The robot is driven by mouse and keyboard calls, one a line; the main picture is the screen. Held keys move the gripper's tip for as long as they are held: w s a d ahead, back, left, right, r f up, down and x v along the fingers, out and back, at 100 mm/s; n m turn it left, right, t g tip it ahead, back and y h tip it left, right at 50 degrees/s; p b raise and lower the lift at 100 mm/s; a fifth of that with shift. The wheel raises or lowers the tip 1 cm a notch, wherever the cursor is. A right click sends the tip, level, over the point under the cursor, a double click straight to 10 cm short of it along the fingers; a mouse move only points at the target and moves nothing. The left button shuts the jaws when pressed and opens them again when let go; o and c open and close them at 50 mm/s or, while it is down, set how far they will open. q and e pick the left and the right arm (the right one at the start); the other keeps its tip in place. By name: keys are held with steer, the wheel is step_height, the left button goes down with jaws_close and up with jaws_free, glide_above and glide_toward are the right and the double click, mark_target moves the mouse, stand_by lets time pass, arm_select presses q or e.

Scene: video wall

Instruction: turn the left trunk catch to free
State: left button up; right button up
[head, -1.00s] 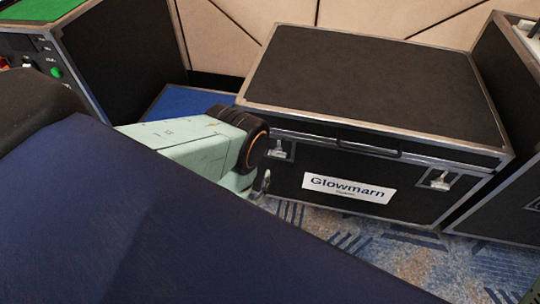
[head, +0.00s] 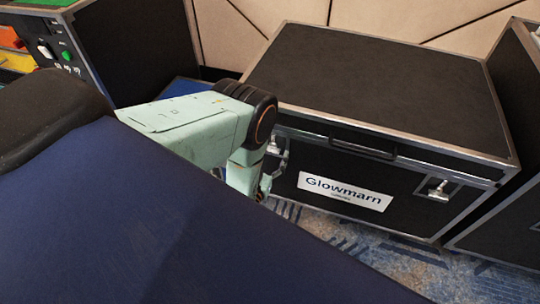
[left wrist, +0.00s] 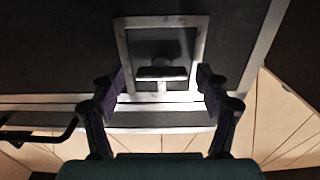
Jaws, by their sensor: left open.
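The black trunk (head: 375,80) with metal edges and a "Glowmarn" label stands shut on the carpet. Its left catch (head: 278,148) is partly hidden behind my left arm in the head view. In the left wrist view the catch (left wrist: 162,72) is a metal frame with a crosswise tab inside it. My left gripper (left wrist: 160,82) is open, with one finger on each side of the tab. The fingers look apart from the tab; their distance from it is hard to tell. In the head view the gripper (head: 266,183) is small and partly hidden. My right gripper is not visible.
The trunk's right catch (head: 437,190) and front handle (head: 362,150) are in view. Another black case (head: 510,235) stands close at the right. A case with green and orange parts (head: 125,45) is at the left. Patterned carpet (head: 345,240) lies in front.

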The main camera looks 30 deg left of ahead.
arm_select(q)
steer(key=shift+w+a, duration=0.1)
steer(key=shift+a, duration=0.05)
steer(key=shift+c, duration=0.5)
steer(key=c, duration=1.1)
